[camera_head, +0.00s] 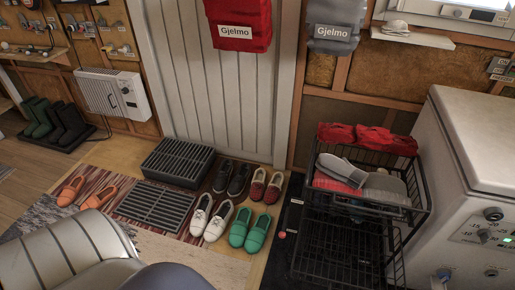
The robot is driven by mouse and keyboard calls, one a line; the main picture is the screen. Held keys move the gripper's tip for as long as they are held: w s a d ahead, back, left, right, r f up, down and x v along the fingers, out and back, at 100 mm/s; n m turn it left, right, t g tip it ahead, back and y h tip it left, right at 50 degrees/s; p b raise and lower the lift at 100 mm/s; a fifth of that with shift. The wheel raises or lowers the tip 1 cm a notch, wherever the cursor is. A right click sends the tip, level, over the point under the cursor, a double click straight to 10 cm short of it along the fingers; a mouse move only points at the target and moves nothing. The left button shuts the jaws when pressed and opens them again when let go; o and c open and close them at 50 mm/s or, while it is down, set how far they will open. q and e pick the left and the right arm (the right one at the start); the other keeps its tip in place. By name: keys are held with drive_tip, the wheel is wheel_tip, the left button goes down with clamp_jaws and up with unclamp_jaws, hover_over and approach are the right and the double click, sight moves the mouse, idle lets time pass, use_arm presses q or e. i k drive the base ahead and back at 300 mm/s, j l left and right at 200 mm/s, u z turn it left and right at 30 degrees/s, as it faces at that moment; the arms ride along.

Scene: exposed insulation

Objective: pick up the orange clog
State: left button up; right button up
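A pair of orange clogs sits on the floor at the left of the head view. The left orange clog (72,190) and the right orange clog (99,195) lie side by side on a striped rug (122,186). They stand a little apart from each other, and nothing rests on them. Neither of my grippers shows in this view.
Dark slatted racks (156,205) lie right of the clogs. Beyond them stand white shoes (215,223), green clogs (250,232), red shoes (266,186) and black shoes (231,178). A black wire rack (345,250) stands at right. Dark boots (68,124) stand at left.

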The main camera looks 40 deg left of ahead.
sight(97, 201)
drive_tip(key=u, duration=2.75)
drive_tip(key=i+j+u, duration=0.25)
drive_tip(key=i, duration=0.15)
drive_tip(key=i+u, duration=0.25)
drive_tip(key=i, duration=0.15)
drive_tip(key=i+u, duration=0.3)
drive_tip(key=i, duration=1.6)
drive_tip(key=i+j+z, duration=0.2)
drive_tip(key=i, duration=0.35)
drive_tip(key=i+z, duration=0.15)
drive_tip(key=i, duration=0.35)
drive_tip(key=i+j+z, duration=0.2)
drive_tip(key=i, duration=0.3)
drive_tip(key=i+z, duration=0.2)
drive_tip(key=z, duration=0.2)
drive_tip(key=i+j+z, duration=0.15)
drive_tip(key=z, duration=0.25)
drive_tip(key=i+j+z, duration=0.15)
drive_tip(key=z, duration=0.25)
drive_tip(key=i+j+z, duration=0.15)
drive_tip(key=j+z, duration=0.25)
drive_tip(key=i+j+z, duration=0.1)
drive_tip(key=z, duration=0.3)
